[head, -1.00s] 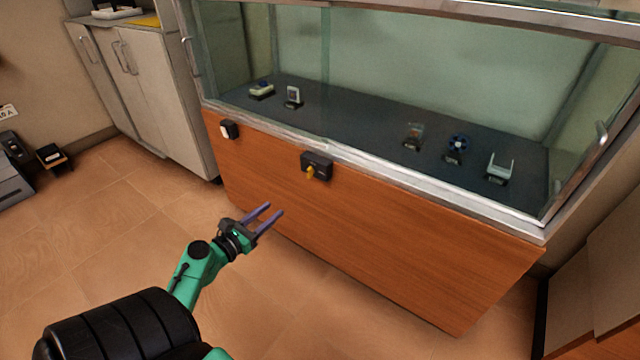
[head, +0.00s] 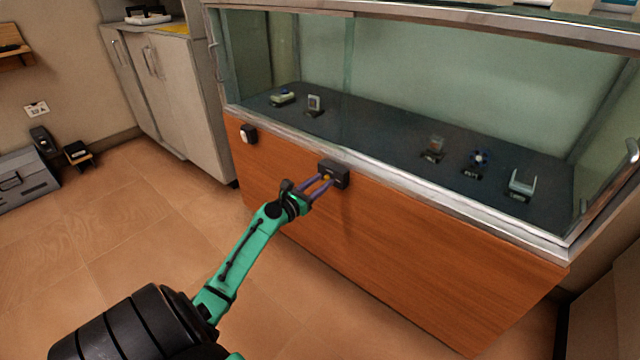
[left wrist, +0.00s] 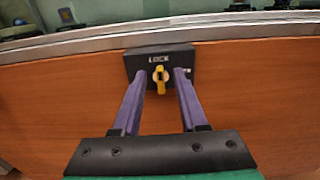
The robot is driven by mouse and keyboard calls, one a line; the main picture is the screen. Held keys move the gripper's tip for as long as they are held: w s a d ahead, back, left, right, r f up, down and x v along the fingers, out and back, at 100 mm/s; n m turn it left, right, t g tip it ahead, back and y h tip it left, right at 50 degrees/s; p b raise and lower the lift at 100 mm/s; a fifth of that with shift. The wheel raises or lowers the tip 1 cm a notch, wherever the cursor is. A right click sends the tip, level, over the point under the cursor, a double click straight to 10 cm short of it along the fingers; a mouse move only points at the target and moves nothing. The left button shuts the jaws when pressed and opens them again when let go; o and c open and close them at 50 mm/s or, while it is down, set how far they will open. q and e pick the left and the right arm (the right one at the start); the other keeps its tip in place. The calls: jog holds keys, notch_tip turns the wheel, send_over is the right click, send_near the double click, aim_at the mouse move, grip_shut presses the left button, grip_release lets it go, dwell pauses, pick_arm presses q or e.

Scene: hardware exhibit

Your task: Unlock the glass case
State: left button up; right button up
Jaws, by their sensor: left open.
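The glass case (head: 440,80) stands on an orange wooden base, with several small exhibits inside. A black lock box (head: 339,172) is fixed to the front of the base, just under the metal rim; it also shows in the left wrist view (left wrist: 183,60). A yellow key or knob (left wrist: 160,78) sticks out of its front and looks upright. My left gripper (head: 325,181) is open, with its purple fingers reaching to the lock box. In the left wrist view, the fingers (left wrist: 161,76) stand on either side of the yellow key, with gaps between. My right gripper is not in view.
A small black and white device (head: 248,134) is fixed on the base left of the lock box. A grey cabinet (head: 165,90) stands left of the case. The tiled floor in front is clear. A grey box (head: 25,180) sits at the far left.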

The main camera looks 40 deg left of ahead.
pick_arm(q)
jog(key=shift+c, duration=0.3)
grip_shut()
